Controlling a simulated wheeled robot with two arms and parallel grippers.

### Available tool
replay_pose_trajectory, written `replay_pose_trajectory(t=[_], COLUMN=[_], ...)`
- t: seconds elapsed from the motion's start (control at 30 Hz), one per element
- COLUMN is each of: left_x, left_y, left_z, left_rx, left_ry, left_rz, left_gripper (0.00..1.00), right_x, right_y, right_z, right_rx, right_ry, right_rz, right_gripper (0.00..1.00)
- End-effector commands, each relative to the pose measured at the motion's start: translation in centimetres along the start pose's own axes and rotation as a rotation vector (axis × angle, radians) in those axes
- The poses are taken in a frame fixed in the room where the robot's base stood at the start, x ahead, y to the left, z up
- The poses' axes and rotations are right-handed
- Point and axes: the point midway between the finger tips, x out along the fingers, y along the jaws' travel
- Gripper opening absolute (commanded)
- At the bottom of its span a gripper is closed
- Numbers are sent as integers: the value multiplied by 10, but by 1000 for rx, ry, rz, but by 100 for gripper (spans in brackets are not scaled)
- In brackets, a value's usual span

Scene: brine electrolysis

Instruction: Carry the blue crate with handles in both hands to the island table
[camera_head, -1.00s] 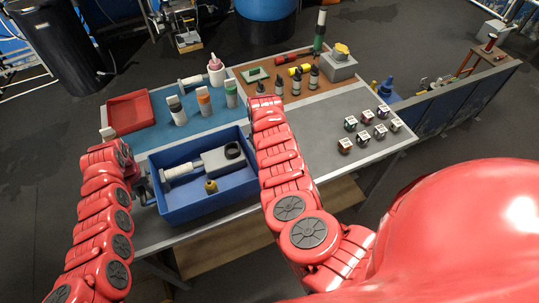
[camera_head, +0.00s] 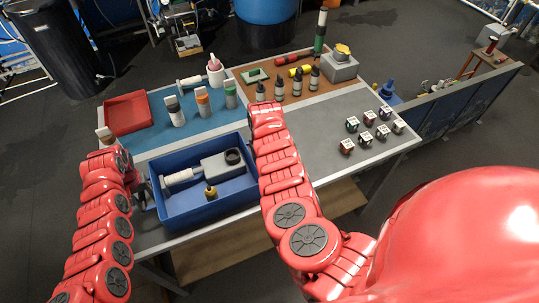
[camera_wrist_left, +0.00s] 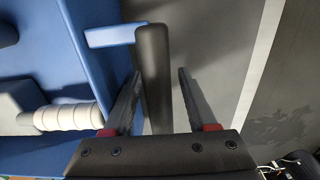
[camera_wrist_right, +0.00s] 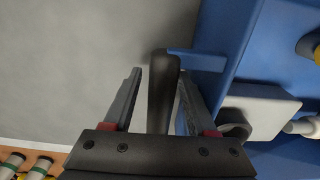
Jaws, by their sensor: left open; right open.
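The blue crate (camera_head: 205,212) stands on the table at front left in the head view, holding a grey device with a white cylinder (camera_head: 180,178) and a small yellow-capped item (camera_head: 210,192). My left gripper (camera_wrist_left: 158,100) is open, with its fingers on either side of the crate's dark handle bar (camera_wrist_left: 152,70). My right gripper (camera_wrist_right: 155,100) is open, with its fingers on either side of the other dark handle bar (camera_wrist_right: 162,75). In the head view the left gripper (camera_head: 146,190) is at the crate's left end. The right gripper is hidden behind its arm there.
A red tray (camera_head: 128,113), several bottles (camera_head: 203,103) and a blue mat lie behind the crate. Several small labelled cubes (camera_head: 365,138) stand on the right of the table (camera_head: 320,130). A grey box with a yellow top (camera_head: 341,65) stands at the back right.

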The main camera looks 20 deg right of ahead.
Motion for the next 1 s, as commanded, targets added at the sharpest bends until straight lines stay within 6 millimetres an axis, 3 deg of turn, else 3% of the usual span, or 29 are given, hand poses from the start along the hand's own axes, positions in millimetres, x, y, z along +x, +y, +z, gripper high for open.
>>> replay_pose_trajectory(t=[0.27, 0.6, 0.83, 1.0], left_x=[-32, -101, -117, -118], left_y=[0, -1, 0, 0], left_z=[-1, -1, 0, 0], left_rx=[-3, -2, -1, -1], left_ry=[5, 5, -1, -1], left_rz=[2, 1, 0, 0], left_gripper=[57, 57, 57, 57], right_x=[0, 0, -2, -20], right_y=[0, 0, 0, 0], right_z=[0, 0, -1, -1], right_rx=[0, 0, 0, 1], right_ry=[0, 0, 2, 3], right_rz=[0, 0, 0, 1], right_gripper=[57, 57, 57, 57])
